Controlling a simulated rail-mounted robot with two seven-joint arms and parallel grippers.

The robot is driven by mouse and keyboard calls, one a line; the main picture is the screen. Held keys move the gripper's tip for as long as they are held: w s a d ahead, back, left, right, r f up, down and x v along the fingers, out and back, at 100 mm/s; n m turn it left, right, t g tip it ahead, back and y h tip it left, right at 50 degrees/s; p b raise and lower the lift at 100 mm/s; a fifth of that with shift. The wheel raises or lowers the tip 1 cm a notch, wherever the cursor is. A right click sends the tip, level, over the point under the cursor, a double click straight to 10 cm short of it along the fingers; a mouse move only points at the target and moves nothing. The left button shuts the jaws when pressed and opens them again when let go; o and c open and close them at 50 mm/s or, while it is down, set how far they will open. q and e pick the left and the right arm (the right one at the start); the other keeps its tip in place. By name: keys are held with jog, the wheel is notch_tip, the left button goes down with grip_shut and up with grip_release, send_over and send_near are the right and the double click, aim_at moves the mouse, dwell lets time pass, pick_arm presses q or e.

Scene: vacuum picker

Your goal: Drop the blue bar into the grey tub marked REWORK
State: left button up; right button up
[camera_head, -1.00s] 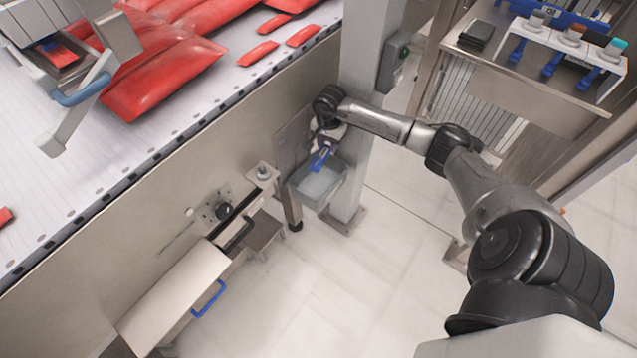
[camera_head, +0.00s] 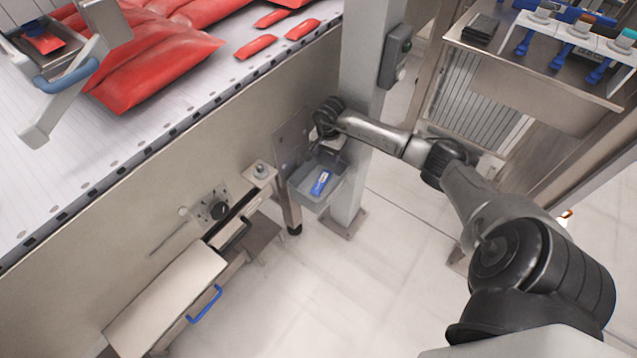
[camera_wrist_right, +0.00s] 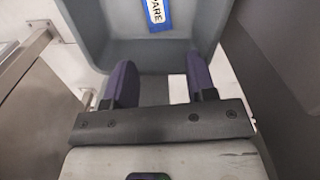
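The blue bar (camera_head: 321,181) lies inside a small grey tub (camera_head: 306,198) fixed by the post beside the conveyor. In the right wrist view the bar (camera_wrist_right: 158,13) shows a white label ending in "PARE", and the tub (camera_wrist_right: 95,22) fills the upper middle. My right gripper (camera_wrist_right: 160,65) is open, its two dark fingers apart with nothing between them, at the tub's near edge. In the head view my right gripper (camera_head: 326,150) is small and partly hidden above the tub. No REWORK marking is readable. My left gripper is not in view.
The conveyor (camera_head: 60,180) with red packs (camera_head: 160,75) runs along the left. A grey post (camera_head: 365,90) stands right behind the tub. A steel bench (camera_head: 520,85) with blue-handled tools is at upper right. A drawer unit (camera_head: 170,290) with a blue handle is at lower left.

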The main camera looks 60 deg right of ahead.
jog(key=shift+o, duration=0.9)
notch_tip(320, 180, up, 14)
jog(key=p, duration=0.6)
jog(key=shift+s, duration=0.1)
